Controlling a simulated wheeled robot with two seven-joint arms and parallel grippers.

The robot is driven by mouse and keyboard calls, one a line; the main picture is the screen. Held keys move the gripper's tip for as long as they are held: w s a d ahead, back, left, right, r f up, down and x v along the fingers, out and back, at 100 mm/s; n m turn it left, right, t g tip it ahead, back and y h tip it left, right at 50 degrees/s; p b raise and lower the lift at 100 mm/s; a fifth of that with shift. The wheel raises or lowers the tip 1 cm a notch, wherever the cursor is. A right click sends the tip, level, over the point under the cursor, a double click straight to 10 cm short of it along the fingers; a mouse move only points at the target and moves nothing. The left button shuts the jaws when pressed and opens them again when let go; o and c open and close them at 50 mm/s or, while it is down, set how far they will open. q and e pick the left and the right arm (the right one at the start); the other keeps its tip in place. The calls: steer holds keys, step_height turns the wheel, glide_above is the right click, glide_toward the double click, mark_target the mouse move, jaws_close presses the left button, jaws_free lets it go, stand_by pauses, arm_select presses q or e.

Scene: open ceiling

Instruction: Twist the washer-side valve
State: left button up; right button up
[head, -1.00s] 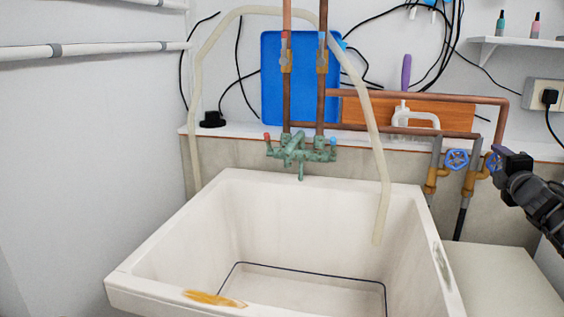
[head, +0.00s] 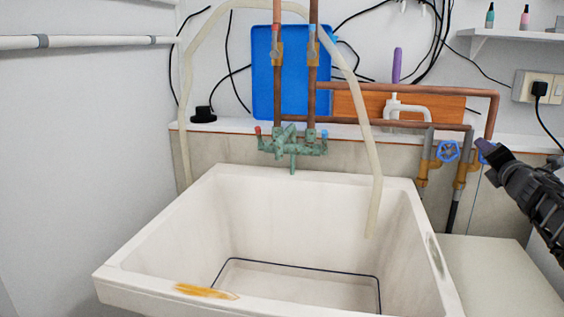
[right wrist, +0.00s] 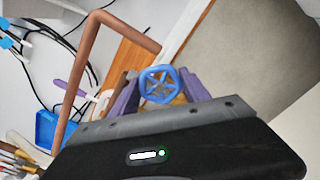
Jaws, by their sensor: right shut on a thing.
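Two blue handwheel valves sit on brass bodies to the right of the sink. The left blue valve (head: 448,151) is free. The right blue valve (head: 482,155) is mostly hidden by my right gripper (head: 488,149) in the head view. In the right wrist view its spoked wheel (right wrist: 159,85) sits between the two purple fingers of my right gripper (right wrist: 158,92), which is shut on it. I cannot tell from the frames which valve is labelled for the washer. My left gripper is not in view.
A white sink (head: 150,245) fills the front middle. Copper pipes (head: 415,91) run above the valves. A pale hose (head: 364,110) arches into the sink. A pale flat-topped surface (head: 490,275) lies below my right arm. A socket (head: 538,89) is on the right wall.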

steer(key=shift+f+n+b, duration=0.15)
steer(key=shift+n+b, duration=0.2)
steer(key=shift+n, duration=1.35)
steer(key=o, duration=1.6)
